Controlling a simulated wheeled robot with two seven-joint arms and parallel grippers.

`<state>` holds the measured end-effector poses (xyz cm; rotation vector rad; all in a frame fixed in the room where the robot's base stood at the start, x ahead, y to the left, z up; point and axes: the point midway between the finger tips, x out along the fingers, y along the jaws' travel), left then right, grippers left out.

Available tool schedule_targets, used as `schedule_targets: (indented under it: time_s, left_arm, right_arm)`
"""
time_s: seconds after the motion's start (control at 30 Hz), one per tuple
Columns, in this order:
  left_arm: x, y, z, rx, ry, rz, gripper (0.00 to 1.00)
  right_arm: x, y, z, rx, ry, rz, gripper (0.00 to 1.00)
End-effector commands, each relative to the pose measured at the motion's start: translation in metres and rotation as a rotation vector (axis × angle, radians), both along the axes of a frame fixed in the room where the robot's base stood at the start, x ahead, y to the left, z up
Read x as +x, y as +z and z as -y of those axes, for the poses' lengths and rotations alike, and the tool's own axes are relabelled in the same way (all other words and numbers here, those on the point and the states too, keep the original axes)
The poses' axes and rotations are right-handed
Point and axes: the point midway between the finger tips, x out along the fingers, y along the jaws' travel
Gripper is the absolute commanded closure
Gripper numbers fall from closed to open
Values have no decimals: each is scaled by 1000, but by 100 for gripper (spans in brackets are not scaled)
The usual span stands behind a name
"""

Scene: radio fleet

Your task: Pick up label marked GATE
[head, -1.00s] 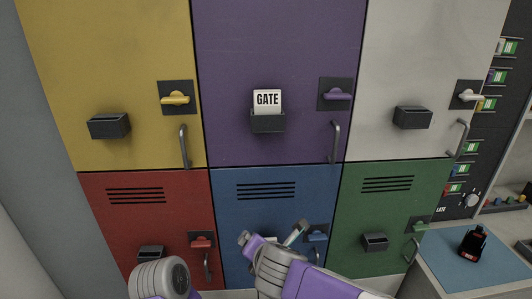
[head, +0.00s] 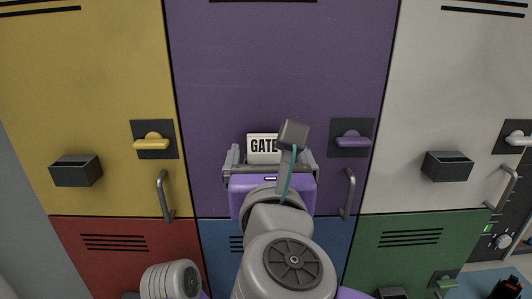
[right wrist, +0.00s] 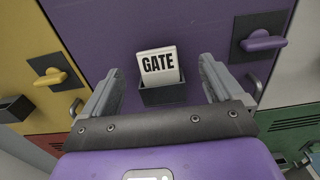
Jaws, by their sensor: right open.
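The white label marked GATE (head: 262,149) stands upright on the purple locker door, partly hidden by my right arm in the head view. In the right wrist view the GATE label (right wrist: 158,65) sits in a dark holder (right wrist: 163,96) with its upper part sticking out. My right gripper (head: 271,158) is open in front of it. In the right wrist view the fingers of my right gripper (right wrist: 160,82) stand on either side of the holder, with nothing between them touching visibly. My left gripper is not visible; only a rounded part of my other arm shows at the bottom left.
The purple door (head: 270,70) has a latch (head: 352,140) and a bar handle (head: 349,193) right of the label. Yellow (head: 90,110) and white (head: 440,80) lockers with empty holders flank it. Red, blue and green lockers are below. A blue-topped surface is at lower right.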

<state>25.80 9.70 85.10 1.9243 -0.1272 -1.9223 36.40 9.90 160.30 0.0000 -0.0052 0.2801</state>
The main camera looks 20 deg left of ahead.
Motion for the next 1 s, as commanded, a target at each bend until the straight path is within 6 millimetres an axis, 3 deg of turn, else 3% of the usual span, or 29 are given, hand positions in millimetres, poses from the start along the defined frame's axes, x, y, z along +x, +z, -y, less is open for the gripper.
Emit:
schedule_targets:
  time_s: [0.3,0.6,1.0]
  left_arm:
    - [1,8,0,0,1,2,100]
    - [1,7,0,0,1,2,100]
    - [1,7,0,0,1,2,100]
  right_arm:
    - [41,-3,-18,-1,-3,-3,6]
    - [46,-3,-20,0,-1,-3,6]
    - [45,-3,-20,-1,-1,-3,66]
